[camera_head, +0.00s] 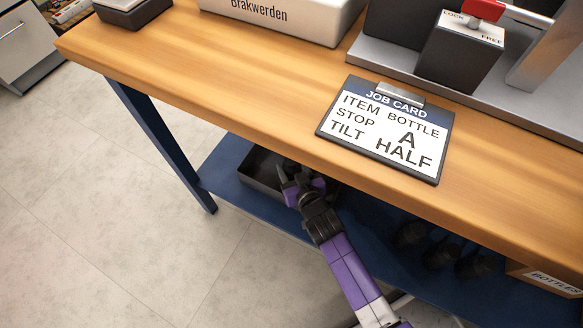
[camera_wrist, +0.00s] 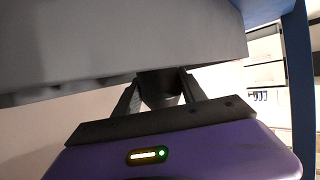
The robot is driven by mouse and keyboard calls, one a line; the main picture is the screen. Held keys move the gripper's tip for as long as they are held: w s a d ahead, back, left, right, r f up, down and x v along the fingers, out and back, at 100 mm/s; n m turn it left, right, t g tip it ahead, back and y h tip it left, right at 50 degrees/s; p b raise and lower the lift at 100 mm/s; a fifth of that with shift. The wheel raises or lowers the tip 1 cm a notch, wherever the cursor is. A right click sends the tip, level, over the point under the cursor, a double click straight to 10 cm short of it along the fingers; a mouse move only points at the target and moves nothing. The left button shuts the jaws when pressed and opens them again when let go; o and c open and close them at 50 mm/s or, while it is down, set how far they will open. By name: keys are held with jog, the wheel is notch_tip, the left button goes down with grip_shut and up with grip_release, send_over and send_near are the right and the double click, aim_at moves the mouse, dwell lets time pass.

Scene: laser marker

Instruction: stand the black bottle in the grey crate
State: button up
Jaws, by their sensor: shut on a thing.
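The dark grey crate (camera_head: 258,187) stands on the blue lower shelf under the bench, partly hidden by the bench top and my arm. My gripper (camera_head: 289,178) is under the bench edge, over or beside the crate's right part; the exact height is hard to tell. In the wrist view my gripper (camera_wrist: 160,98) is shut on a dark rounded piece, the black bottle (camera_wrist: 160,88). Most of the bottle is hidden, so its tilt and whether it touches the crate cannot be told.
Several dark bottle-like shapes (camera_head: 440,255) are on the shelf at right, near a box labelled BOTTLES (camera_head: 553,281). The wooden bench top (camera_head: 250,95) overhangs the shelf. A job card (camera_head: 388,128) lies on it. A blue leg (camera_head: 163,140) stands left of the crate.

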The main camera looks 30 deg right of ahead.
jog(key=shift+f, duration=0.1)
jog(key=shift+f, duration=0.15)
jog(key=o, duration=1.5)
jog(key=shift+r, duration=0.2)
jog(key=shift+s+r+p, duration=0.25)
jog(key=shift+p, duration=0.1)
jog(key=p+v, duration=0.4)
jog(key=v, duration=0.7)
jog(key=shift+s+p, duration=0.25)
jog(key=shift+p, duration=0.05)
